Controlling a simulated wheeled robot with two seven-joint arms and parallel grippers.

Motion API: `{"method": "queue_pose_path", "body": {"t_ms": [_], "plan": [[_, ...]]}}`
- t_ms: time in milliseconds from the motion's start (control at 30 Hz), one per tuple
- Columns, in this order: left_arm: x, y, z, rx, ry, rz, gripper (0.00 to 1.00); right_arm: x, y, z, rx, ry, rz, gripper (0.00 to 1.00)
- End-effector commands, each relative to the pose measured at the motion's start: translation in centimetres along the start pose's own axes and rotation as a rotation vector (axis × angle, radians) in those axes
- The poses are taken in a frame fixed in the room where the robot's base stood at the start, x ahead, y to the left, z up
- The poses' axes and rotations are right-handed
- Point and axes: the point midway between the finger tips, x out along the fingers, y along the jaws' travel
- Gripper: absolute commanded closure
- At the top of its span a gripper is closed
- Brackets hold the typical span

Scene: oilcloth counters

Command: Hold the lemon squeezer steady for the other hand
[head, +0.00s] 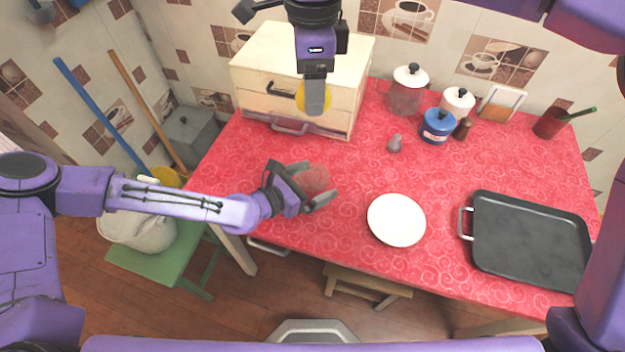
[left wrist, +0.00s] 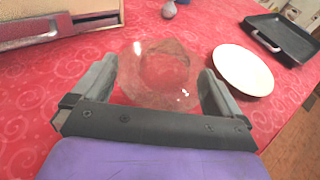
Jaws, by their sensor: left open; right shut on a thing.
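The lemon squeezer, a clear, see-through dish (head: 314,178), stands on the red cloth at the left part of the counter. It also shows in the left wrist view (left wrist: 165,75), between my fingers. My left gripper (head: 318,184) is open, with one finger on each side of the squeezer; I cannot tell whether they touch it. My right gripper (head: 316,100) comes down from the top of the head view and is shut on a yellow lemon piece (head: 303,94). It is above the counter, in front of the drawer chest, and partly hides the lemon.
The cream drawer chest (head: 255,75) stands behind the squeezer. A white plate (head: 396,220) and a black tray pan (head: 530,240) lie to the right. Jars (head: 405,97), a blue pot (head: 437,126) and a small grey object (head: 395,144) stand farther back.

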Motion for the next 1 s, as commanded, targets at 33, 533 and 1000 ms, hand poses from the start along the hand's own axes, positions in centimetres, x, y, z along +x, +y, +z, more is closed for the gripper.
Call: {"method": "queue_pose_path", "body": {"t_ms": [33, 533, 1000], "plan": [[0.0, 0.0, 0.0, 0.0, 0.0, 0.0, 0.0, 0.0, 0.0, 0.0, 0.0, 0.0, 0.0, 0.64], [-0.1, 0.0, 0.0, 0.001, 0.0, 0.0, 0.52, 6.7, -0.5, -0.1, -0.35, 0.015, 0.006, 0.64], [-0.1, 0.0, 0.0, 0.0, 0.001, 0.0, 0.52, 14.6, 0.1, 0.2, -0.791, 0.001, -0.001, 0.64]]}}
